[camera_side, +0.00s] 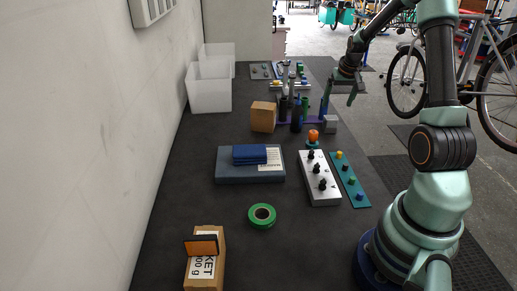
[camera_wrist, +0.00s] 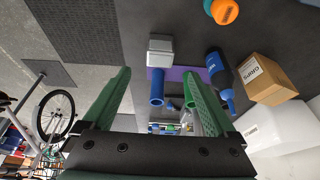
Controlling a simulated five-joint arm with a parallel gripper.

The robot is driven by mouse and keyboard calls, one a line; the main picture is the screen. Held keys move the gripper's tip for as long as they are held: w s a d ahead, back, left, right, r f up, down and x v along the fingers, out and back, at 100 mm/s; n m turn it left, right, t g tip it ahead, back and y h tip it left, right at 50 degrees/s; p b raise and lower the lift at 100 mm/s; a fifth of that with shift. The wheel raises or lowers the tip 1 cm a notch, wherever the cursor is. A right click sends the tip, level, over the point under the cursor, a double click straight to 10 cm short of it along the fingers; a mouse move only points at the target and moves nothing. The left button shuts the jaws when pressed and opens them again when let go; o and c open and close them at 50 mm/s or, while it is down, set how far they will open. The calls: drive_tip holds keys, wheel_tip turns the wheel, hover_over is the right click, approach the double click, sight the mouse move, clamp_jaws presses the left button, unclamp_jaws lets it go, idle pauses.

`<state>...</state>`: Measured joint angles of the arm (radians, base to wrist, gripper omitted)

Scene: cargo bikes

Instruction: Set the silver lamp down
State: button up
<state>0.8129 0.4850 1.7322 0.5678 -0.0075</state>
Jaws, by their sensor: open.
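A small silver-grey block (camera_side: 330,124), the likeliest silver lamp, rests at the right end of a purple rack (camera_side: 287,122). It also shows in the wrist view (camera_wrist: 160,48), just past my fingertips and roughly centred between them. My gripper (camera_side: 352,101) is above and to the right of it in the side view. In the wrist view my green fingers (camera_wrist: 157,72) are spread wide with nothing held between them. The silver block appears apart from both fingers. Its exact height and contact with the rack are hard to tell.
The rack has upright blue tubes (camera_wrist: 157,88) and a dark blue bottle (camera_wrist: 219,72) near the fingers. A cardboard box (camera_side: 263,117) and an orange-topped item (camera_side: 313,136) stand close by. White bins (camera_side: 209,88) are at the back left. The front of the dark bench is partly clear.

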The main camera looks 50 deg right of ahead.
drive_tip(key=w+a+r+n+t, duration=0.1)
drive_tip(key=a+r, duration=0.3)
drive_tip(key=a, duration=0.3)
drive_tip(key=a+r+n+y, duration=0.1)
drive_tip(key=a+r+n, duration=0.15)
drive_tip(key=a, duration=0.35)
drive_tip(key=w+a+r+n+t, duration=0.1)
drive_tip(key=a+r, duration=0.3)
drive_tip(key=a, duration=0.3)
drive_tip(key=s+a+r+n+y, duration=0.1)
drive_tip(key=s+a, duration=0.3)
drive_tip(key=a, duration=0.4)
drive_tip(key=s+a+r+n+y, duration=0.1)
drive_tip(key=s+a+n, duration=0.2)
drive_tip(key=a, duration=0.6)
drive_tip(key=shift+s+r+n+t, duration=0.35)
drive_tip(key=shift+s+t, duration=0.05)
drive_tip(key=shift+s, duration=0.45)
